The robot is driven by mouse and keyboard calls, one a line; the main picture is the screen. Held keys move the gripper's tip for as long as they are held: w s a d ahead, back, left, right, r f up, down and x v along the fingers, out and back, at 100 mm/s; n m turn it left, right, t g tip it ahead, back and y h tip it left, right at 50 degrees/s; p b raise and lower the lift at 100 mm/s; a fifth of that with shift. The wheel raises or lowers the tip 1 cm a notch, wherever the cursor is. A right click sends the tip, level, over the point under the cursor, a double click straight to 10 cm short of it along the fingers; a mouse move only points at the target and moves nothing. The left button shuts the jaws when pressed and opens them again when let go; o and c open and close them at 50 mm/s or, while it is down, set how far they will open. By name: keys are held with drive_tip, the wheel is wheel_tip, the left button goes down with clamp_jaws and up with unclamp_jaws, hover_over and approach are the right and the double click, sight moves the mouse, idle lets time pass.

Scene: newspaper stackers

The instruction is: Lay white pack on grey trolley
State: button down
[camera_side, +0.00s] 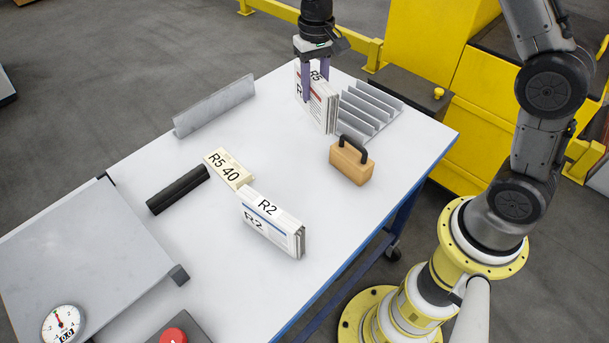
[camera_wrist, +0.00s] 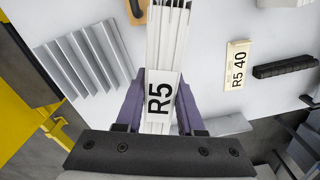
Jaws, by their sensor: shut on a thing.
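My gripper (camera_side: 315,82) is shut on a white pack labelled R5 (camera_side: 322,108), a stack of papers with a red stripe, held upright at the table's back. The R5 pack also shows between the purple fingers in the wrist view (camera_wrist: 160,95). I cannot tell whether its lower edge touches the table. A second white pack, labelled R2 (camera_side: 271,225) with a blue stripe, stands near the front edge. The pale table (camera_side: 225,290) has a blue edge and a castor below. A flat grey surface (camera_side: 85,255) lies at the left; I cannot tell which is the grey trolley.
A grey ribbed rack (camera_side: 368,108) stands just right of the held pack. A tan block with a black handle (camera_side: 351,162), a cream R5 40 label block (camera_side: 229,168), a black bar (camera_side: 178,189) and a grey upright plate (camera_side: 214,105) occupy the table. A gauge (camera_side: 62,324) is at lower left.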

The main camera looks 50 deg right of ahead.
drive_tip(key=s+a+n, duration=0.1)
drive_tip(key=s+a, duration=0.4)
drive_tip(key=s, duration=0.6)
drive_tip(key=s+a+n, duration=0.2)
drive_tip(key=s+a, duration=0.2)
drive_tip(key=s, duration=0.7)
drive_tip(key=shift+s+a+r, duration=0.2)
drive_tip(key=shift+a, duration=0.2)
drive_tip(key=shift+w+a+f, duration=0.95)
drive_tip(key=shift+w+f, duration=1.15)
drive_tip(key=shift+w, duration=0.05)
drive_tip(key=shift+w+a+f, duration=1)
drive_tip(key=shift+w+f, duration=1.1)
drive_tip(key=shift+w+a+f, duration=0.95)
drive_tip(key=shift+w+f, duration=1.15)
drive_tip(key=shift+w, duration=0.05)
drive_tip(key=shift+f, duration=0.25)
